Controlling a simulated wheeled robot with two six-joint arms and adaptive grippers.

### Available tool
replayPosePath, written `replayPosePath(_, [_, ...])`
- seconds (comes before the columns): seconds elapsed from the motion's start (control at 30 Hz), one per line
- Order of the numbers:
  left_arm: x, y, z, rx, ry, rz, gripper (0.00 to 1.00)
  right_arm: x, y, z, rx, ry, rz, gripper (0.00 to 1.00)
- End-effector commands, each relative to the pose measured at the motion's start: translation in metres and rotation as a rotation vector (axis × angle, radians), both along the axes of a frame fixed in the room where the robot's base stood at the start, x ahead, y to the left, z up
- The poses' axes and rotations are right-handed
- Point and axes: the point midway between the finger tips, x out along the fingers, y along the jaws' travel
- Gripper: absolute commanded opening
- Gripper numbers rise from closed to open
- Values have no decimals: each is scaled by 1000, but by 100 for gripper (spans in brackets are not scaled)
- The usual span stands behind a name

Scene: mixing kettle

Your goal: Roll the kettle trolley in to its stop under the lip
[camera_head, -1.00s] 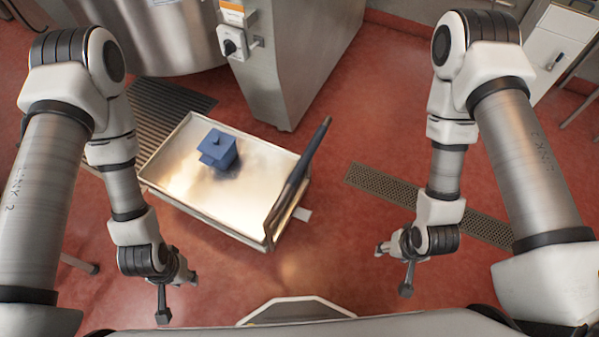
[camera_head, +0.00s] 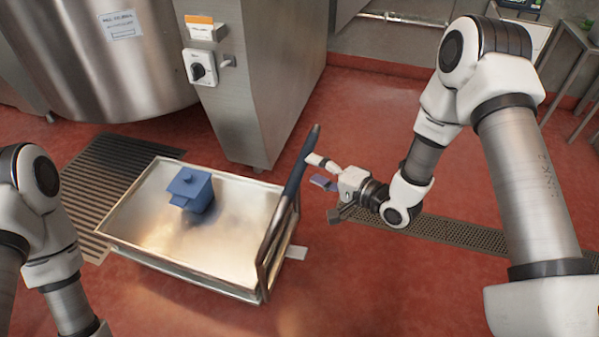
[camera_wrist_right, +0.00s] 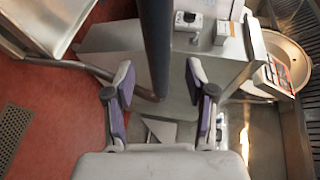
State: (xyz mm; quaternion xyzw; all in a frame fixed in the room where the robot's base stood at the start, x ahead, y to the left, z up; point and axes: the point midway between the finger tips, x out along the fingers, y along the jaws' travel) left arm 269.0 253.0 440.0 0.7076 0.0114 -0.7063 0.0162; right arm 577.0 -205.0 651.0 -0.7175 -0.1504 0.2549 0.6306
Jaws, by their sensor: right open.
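The kettle trolley (camera_head: 128,205) is a low steel cart with a shallow tray top, standing on the red floor. A dark blue push handle (camera_head: 303,163) rises at its right end. A blue lidded box (camera_head: 192,190) sits on the tray. My right gripper (camera_head: 321,186) is open and just right of the handle, fingers pointing at it. In the right wrist view, the handle (camera_wrist_right: 156,40) runs upright ahead between the open fingers (camera_wrist_right: 159,75); contact is not visible. My left gripper is outside the head view. I cannot pick out the lip or the stop.
A large steel vessel (camera_head: 90,70) stands behind the trolley. A steel cabinet (camera_head: 265,110) with a rotary switch (camera_head: 200,68) stands close behind the tray. Floor grates lie left (camera_head: 125,160) and right (camera_head: 440,233) of the trolley. The front floor is clear.

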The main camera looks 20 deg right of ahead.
Motion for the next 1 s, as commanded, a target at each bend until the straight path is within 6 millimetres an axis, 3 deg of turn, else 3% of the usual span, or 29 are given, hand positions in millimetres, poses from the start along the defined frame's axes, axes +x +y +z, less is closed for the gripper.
replayPosePath(0.23, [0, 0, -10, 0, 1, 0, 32, 36, 24, -10, -3, 0, 3, 56])
replayPosePath(0.53, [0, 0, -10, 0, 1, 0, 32, 42, 28, -10, -2, 2, 0, 56])
replayPosePath(0.57, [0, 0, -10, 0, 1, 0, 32, 42, 28, -10, -2, 2, 0, 49])
replayPosePath(0.7, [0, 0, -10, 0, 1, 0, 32, 42, 28, -10, -2, 2, 0, 0])
replayPosePath(1.0, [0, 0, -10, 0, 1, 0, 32, 44, 28, -10, -2, 2, 0, 0])
